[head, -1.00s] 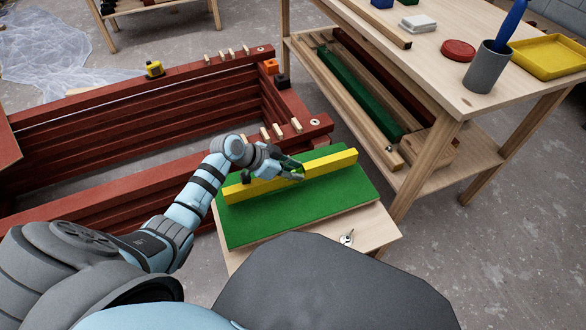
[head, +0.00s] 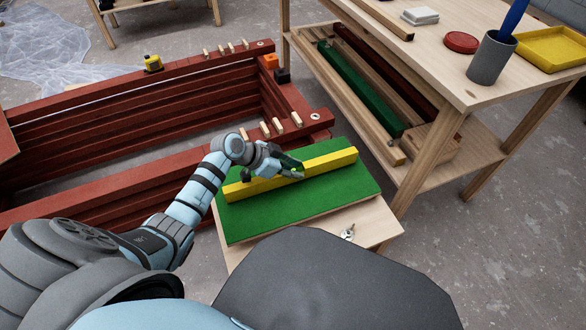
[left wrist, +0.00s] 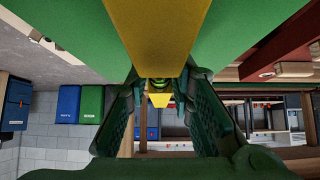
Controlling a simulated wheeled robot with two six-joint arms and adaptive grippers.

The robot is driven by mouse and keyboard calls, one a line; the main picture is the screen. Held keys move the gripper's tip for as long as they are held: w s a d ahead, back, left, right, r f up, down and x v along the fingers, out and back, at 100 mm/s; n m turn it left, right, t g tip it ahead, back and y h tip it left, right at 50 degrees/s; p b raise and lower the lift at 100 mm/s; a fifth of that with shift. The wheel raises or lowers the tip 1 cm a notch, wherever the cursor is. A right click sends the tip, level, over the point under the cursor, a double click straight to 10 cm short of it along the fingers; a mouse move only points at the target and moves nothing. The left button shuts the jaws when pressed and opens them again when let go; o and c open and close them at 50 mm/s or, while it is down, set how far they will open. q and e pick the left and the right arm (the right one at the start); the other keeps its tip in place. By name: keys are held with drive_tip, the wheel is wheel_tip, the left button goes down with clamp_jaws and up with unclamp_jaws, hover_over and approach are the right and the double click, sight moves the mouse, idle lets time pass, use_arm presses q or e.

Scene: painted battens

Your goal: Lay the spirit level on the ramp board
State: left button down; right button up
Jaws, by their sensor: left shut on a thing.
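The yellow spirit level (head: 325,162) lies lengthwise over the green ramp board (head: 280,218), running from its left edge toward its far right side. My left gripper (head: 296,172) is shut on the level near its middle. In the left wrist view the yellow level (left wrist: 148,35) runs between the two fingers (left wrist: 163,85), with the green board (left wrist: 65,30) behind it. The level looks on the board or very close above it; I cannot tell if it touches along its whole length. My right gripper is not in view.
The board rests on a pale wooden top with keys (head: 347,233) at its front. A workbench (head: 460,85) with a grey cup (head: 490,58) and yellow tray (head: 550,50) stands right.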

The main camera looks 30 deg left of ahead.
use_arm(q)
drive_tip(key=shift+f, duration=0.3)
drive_tip(key=c, duration=1.3)
unclamp_jaws()
